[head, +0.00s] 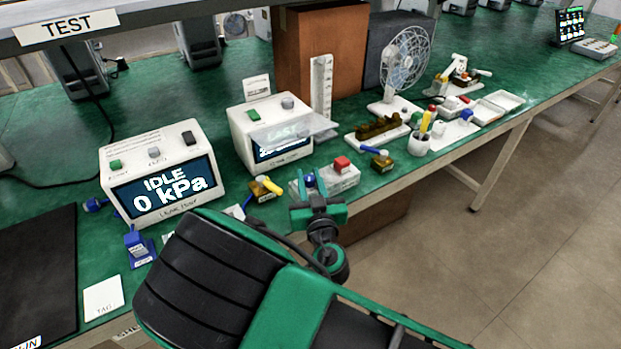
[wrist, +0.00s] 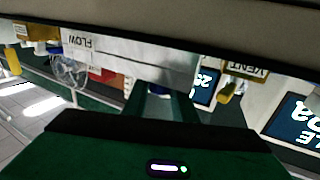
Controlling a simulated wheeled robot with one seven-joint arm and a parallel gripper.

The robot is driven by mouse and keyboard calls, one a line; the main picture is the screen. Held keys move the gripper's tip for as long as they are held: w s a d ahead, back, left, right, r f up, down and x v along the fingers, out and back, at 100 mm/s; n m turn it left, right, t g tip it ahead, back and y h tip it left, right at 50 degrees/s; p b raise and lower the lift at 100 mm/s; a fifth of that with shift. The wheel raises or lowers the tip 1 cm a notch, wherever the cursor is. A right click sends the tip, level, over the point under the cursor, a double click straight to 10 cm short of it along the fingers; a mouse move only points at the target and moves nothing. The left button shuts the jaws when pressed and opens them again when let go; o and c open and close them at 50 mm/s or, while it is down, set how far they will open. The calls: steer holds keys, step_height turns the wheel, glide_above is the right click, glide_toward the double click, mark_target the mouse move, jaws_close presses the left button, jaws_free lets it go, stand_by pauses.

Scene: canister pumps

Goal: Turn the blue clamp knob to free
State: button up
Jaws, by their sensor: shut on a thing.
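The blue clamp knob (head: 309,180) shows just past my gripper, at the left end of a white block (head: 345,181) near the bench's front edge. My gripper (head: 314,194) is at the knob with its green and black fingers closed on it; the fingers hide most of the knob. In the wrist view, the two dark green fingers (wrist: 163,100) reach toward the block, and a bit of blue knob (wrist: 157,89) shows between them. The knob's turn angle cannot be made out.
A red button (head: 341,163) sits on the same block. A yellow-handled valve (head: 268,186) stands close on the left, and a blue-handled one (head: 380,159) to the right. A display reading IDLE 0 kPa (head: 160,188) stands farther left. The bench front edge (head: 450,157) is close.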

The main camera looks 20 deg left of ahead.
steer(key=shift+n+g+y, duration=0.8)
steer(key=shift+n+y, duration=0.2)
steer(key=shift+y, duration=0.6)
steer(key=o, duration=1)
steer(key=shift+o, duration=0.2)
